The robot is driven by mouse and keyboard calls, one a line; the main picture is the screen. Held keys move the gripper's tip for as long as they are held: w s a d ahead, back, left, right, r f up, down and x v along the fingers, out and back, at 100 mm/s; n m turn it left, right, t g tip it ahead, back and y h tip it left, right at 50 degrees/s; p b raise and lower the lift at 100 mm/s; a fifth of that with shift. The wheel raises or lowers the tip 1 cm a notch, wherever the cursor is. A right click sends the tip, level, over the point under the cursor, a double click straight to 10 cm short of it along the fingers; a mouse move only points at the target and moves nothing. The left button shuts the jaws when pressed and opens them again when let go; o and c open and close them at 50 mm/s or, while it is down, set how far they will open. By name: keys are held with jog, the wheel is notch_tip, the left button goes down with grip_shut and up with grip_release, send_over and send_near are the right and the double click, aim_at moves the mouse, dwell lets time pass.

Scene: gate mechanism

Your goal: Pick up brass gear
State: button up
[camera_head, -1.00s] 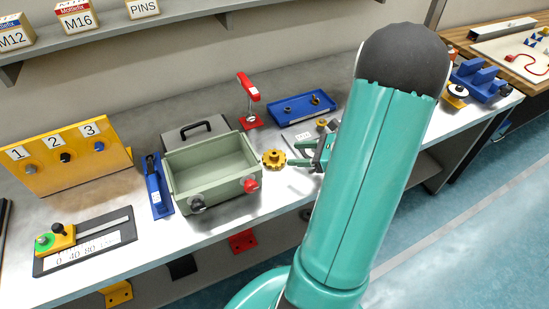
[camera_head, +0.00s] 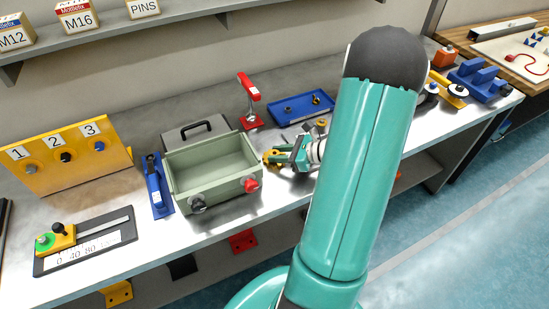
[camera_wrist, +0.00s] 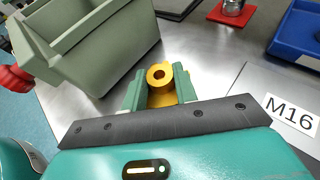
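The brass gear (camera_head: 268,156) lies on the grey bench just right of the green-grey open box. In the wrist view its raised round hub with a dark central hole (camera_wrist: 159,75) shows between my green fingers. My gripper (camera_head: 277,156) reaches in from the right with its two fingers apart, one on each side of the hub. It also shows in the wrist view (camera_wrist: 160,88). The fingers hide much of the gear's toothed rim. I see no clear grip on the gear.
The green-grey box (camera_head: 215,190), with a black and a red knob, stands close to the left of the gear. A red stand (camera_head: 251,120) and a blue tray (camera_head: 302,109) are behind. An M16 label (camera_wrist: 290,115) lies to the right.

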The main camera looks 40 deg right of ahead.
grip_shut()
jog(key=shift+r, duration=0.15)
notch_tip(320, 180, up, 10)
